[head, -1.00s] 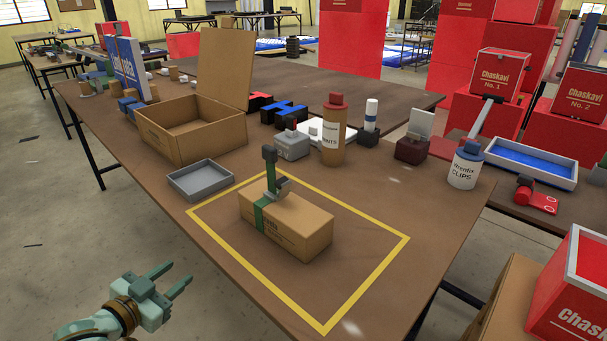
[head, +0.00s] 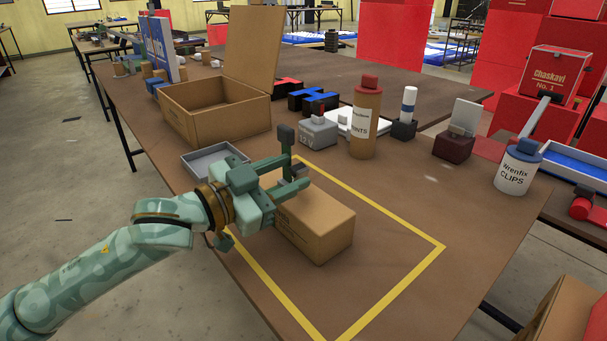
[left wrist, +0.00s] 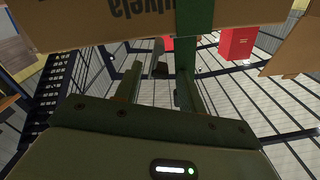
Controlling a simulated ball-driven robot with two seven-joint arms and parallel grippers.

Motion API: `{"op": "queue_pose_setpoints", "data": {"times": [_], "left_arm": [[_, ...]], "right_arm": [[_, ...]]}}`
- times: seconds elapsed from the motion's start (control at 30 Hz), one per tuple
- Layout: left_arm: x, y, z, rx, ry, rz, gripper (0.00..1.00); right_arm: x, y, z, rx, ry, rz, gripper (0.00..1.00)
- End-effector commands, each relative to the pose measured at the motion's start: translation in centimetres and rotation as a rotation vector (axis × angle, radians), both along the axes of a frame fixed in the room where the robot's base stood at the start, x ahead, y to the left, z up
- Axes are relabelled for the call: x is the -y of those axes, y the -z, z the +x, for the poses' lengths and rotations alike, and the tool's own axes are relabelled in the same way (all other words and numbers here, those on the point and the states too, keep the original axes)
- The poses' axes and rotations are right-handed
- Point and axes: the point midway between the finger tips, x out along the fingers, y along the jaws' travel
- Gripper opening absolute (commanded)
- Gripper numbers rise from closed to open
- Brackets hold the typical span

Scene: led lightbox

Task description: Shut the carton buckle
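The brown carton (head: 318,222) lies on the table inside a yellow outline. Its buckle lever (head: 286,138), green with a dark tip, stands upright, and a grey catch (head: 299,168) is beside it. My left gripper (head: 292,173) is open at the carton's left end, its fingers spread around or beside the lever's lower part; I cannot tell which. It hides the carton's near left end and most of the strap. In the left wrist view, the carton (left wrist: 110,22) and green strap (left wrist: 194,18) are at the top. A dark piece (left wrist: 160,69) shows between the open fingers. My right gripper is out of view.
A grey tray (head: 186,163) and an open cardboard box (head: 222,122) stand behind my left gripper. A brown bottle (head: 366,125), a grey block (head: 318,133) and a white canister (head: 517,172) stand farther back. The table right of the carton is clear.

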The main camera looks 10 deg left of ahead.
Motion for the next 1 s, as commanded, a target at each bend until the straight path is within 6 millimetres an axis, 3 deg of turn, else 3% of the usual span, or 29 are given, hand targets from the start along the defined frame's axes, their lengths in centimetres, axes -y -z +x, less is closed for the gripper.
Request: {"op": "queue_pose_setpoints", "data": {"times": [0.2, 0.57, 0.73, 1.0], "left_arm": [[2.2, 0.3, 2.3, -0.001, 0.0, 0.001, 0.4], [2.7, 0.0, 2.7, 0.0, 0.0, 0.001, 0.4], [2.7, 0.0, 2.7, 0.0, -0.001, 0.001, 0.0], [2.7, -0.2, 2.6, 0.011, -0.001, 0.012, 0.0]], "right_arm": [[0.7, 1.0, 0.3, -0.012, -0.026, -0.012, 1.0], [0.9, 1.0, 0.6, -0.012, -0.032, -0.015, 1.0], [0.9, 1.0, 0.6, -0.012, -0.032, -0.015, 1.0], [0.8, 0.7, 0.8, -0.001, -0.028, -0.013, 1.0]]}}
